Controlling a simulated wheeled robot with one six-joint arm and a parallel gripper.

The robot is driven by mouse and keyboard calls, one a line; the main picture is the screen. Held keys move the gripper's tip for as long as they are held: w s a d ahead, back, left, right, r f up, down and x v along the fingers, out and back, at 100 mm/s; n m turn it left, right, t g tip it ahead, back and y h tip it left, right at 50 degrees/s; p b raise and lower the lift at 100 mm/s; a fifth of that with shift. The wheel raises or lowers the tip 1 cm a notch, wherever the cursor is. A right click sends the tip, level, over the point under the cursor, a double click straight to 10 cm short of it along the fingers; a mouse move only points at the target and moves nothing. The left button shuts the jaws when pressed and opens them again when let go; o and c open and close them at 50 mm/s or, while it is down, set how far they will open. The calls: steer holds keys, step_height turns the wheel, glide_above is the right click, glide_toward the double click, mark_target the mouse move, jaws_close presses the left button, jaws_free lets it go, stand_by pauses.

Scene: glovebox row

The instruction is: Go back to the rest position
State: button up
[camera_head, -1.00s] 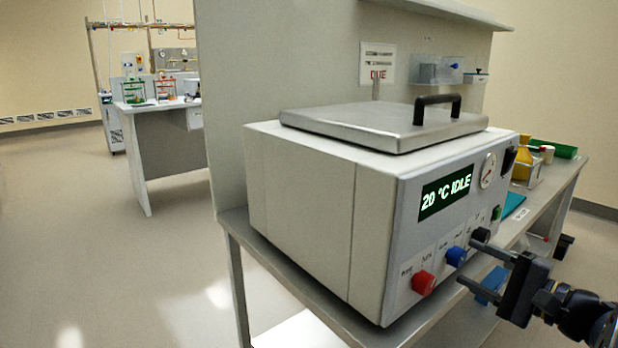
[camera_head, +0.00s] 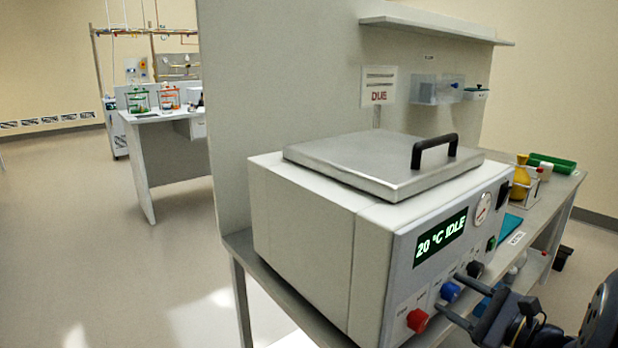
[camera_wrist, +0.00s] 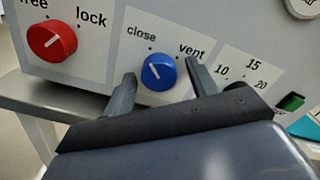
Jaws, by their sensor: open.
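My gripper (camera_head: 449,293) is open, with its fingertips in front of the control panel of a white box-shaped device (camera_head: 305,225). In the wrist view my gripper's fingers (camera_wrist: 160,70) stand on either side of the blue knob (camera_wrist: 158,72), with gaps visible and nothing held. The blue knob's white mark points up-left, toward "close". The red knob (camera_wrist: 51,41), under "free" and "lock", is to the left. Finger depth relative to the knob is hard to tell.
The device has a flat steel lid (camera_head: 385,165) with a black handle. It stands on a grey bench against a panel with a shelf (camera_head: 435,28). Open floor (camera_head: 95,215) lies left.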

steer(key=m+p, duration=0.4)
steer(key=m, duration=0.1)
steer(key=shift+r, duration=0.2)
steer(key=m+p, duration=0.1)
steer(key=m, duration=0.1)
steer(key=m+p, duration=0.2)
steer(key=m, duration=0.1)
steer(key=shift+s+a+f, duration=0.1)
steer(key=shift+f, duration=0.1)
